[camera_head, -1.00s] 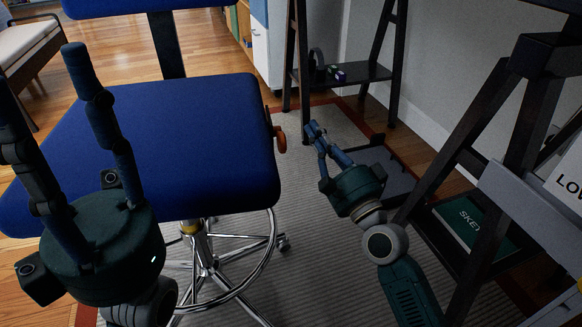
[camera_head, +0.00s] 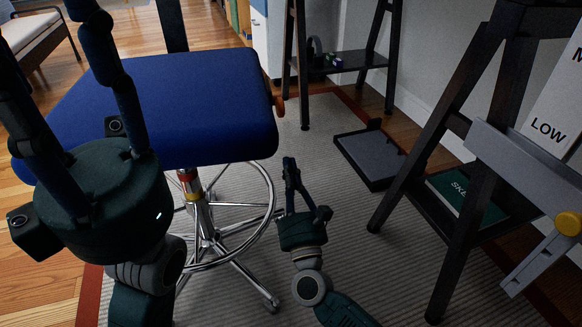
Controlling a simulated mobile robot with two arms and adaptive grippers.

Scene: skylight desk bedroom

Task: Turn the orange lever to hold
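The orange lever (camera_head: 279,105) is a small orange piece at the right side of the blue chair seat (camera_head: 180,105), partly hidden by the seat edge. My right gripper (camera_head: 289,165) is below and slightly right of the lever in the picture, its fingers pointing up. It looks apart from the lever and holds nothing visible. Its fingers overlap in this view, so their opening is unclear. My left gripper (camera_head: 42,15) is at the left, in front of the seat. Its fingers are spread wide and empty, with the tips near or beyond the picture edge.
The chair's chrome base (camera_head: 235,258) spreads below the seat; its column (camera_head: 190,183) has red and yellow bands. A dark tray (camera_head: 370,155) lies on the grey rug (camera_head: 330,125). A dark trestle (camera_head: 475,190) with a "LOW" sign (camera_head: 550,125) stands at the right.

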